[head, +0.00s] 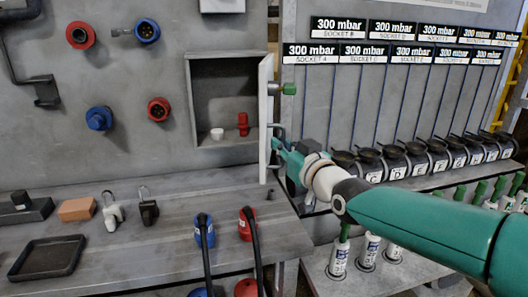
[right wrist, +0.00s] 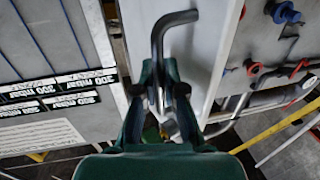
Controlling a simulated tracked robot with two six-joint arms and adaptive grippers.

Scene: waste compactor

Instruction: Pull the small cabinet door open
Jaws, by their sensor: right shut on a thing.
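The small cabinet (head: 190,95) is set in the grey wall, and its inside shows in the head view. Its white door (head: 265,110) stands swung out from the right side, seen nearly edge-on. My right gripper (head: 279,150) is at the outer face of the door, low down, shut on the door handle. In the right wrist view the handle (right wrist: 160,40) is a dark bent bar that runs down between my right gripper's fingers (right wrist: 158,105), with the white door (right wrist: 197,55) behind it. My left gripper is not in view.
Inside the cabinet are a white cup-like item (head: 217,134) and a red item (head: 243,124). Below is a grey workbench (head: 175,240) with padlocks, a brick (head: 77,209) and a black tray (head: 48,257). Labelled black sockets (head: 395,160) line the right side.

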